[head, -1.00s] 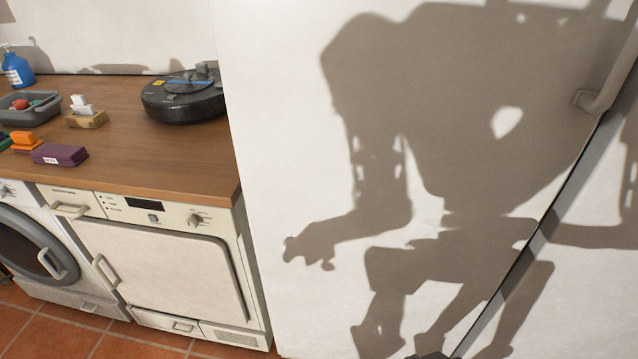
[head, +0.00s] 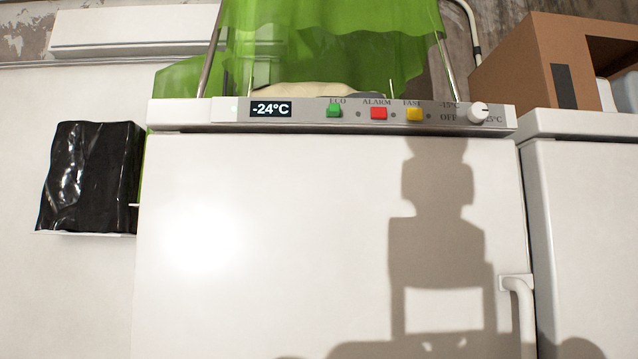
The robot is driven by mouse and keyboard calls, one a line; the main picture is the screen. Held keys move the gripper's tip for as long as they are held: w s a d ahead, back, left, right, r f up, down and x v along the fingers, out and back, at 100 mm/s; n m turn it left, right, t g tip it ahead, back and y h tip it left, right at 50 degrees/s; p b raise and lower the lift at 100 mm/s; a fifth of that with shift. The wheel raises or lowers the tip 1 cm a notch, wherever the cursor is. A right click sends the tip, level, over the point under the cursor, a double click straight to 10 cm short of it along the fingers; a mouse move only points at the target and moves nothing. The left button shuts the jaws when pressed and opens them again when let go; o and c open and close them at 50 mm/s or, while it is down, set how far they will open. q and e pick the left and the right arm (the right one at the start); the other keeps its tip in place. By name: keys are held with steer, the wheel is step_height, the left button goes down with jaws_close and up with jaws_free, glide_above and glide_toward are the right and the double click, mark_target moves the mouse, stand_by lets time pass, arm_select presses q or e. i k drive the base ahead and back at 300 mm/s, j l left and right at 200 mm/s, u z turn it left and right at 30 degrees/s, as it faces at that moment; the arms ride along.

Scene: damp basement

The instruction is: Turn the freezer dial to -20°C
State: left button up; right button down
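The white freezer (head: 300,240) fills the middle of the head view, with its control panel (head: 225,111) along the top edge. The small display (head: 271,110) reads -24°C. The round white dial (head: 478,113) is at the panel's right end, with labels -15°C, OFF and one ending in 25°C around it. Green ECO (head: 334,111), red ALARM (head: 379,113) and yellow FAST (head: 414,114) buttons sit between display and dial. Neither of my grippers is in view; only my shadow falls on the door.
The door handle (head: 522,310) sticks out at the lower right. A white cabinet (head: 590,220) stands close on the right, with a cardboard box (head: 515,65) on top. Green fabric (head: 330,40) on a metal frame is above the freezer. A black wrapped object (head: 90,175) is at the left.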

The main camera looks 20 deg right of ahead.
mark_target(477, 112)
steer(key=z, duration=1.3)
